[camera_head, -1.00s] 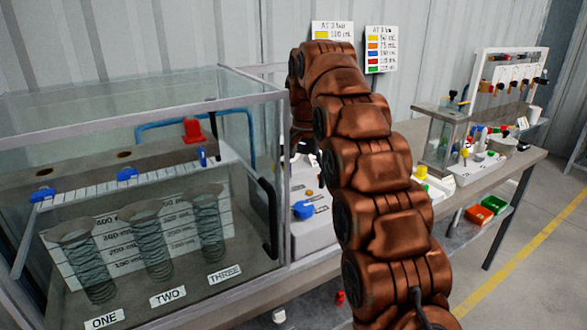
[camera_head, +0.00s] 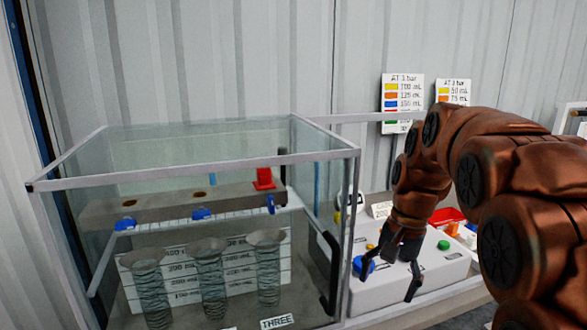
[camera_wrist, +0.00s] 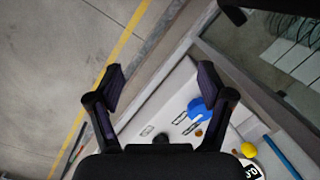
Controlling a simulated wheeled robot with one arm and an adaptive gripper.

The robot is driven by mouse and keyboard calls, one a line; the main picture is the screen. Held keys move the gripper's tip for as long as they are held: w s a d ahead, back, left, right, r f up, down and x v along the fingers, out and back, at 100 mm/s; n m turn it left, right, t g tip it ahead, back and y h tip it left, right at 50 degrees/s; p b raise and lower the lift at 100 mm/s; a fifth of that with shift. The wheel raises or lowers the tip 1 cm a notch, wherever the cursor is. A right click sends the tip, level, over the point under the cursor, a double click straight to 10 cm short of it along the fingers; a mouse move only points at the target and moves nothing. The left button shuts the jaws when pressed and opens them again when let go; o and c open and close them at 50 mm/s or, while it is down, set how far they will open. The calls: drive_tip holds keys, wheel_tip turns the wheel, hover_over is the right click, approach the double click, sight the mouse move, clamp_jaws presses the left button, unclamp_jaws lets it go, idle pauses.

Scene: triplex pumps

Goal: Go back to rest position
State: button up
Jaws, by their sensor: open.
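My gripper (camera_head: 389,270) hangs downward at the end of my brown arm, above the white control box to the right of the glass tank. It also shows in the wrist view (camera_wrist: 160,85), with its two fingers spread and nothing between them. The white control box (camera_head: 385,292) carries a blue knob (camera_head: 364,266), which also shows in the wrist view (camera_wrist: 201,108), and a green button (camera_head: 443,245). The gripper appears apart from the knob, though the exact gap is hard to tell.
The glass tank (camera_head: 325,154) with coiled tubes stands to the left, close to my gripper. A red tray (camera_head: 446,216) lies behind the box. Signs (camera_head: 402,104) hang on the wall. Open floor (camera_wrist: 60,60) with a yellow line shows in the wrist view.

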drive_tip(key=s+f+n+h+p, duration=0.1)
drive_tip(key=s+f+n+p, duration=0.1)
drive_tip(key=s, duration=1.2)
drive_tip(key=s+f+n+g+p, duration=0.1)
drive_tip(key=s+f+n+p, duration=0.1)
drive_tip(key=s, duration=1.1)
drive_tip(key=shift+s+d+f+n+h+p, duration=0.15)
drive_tip(key=shift+s+f+n+h+p, duration=0.25)
drive_tip(key=shift+f+n, duration=0.65)
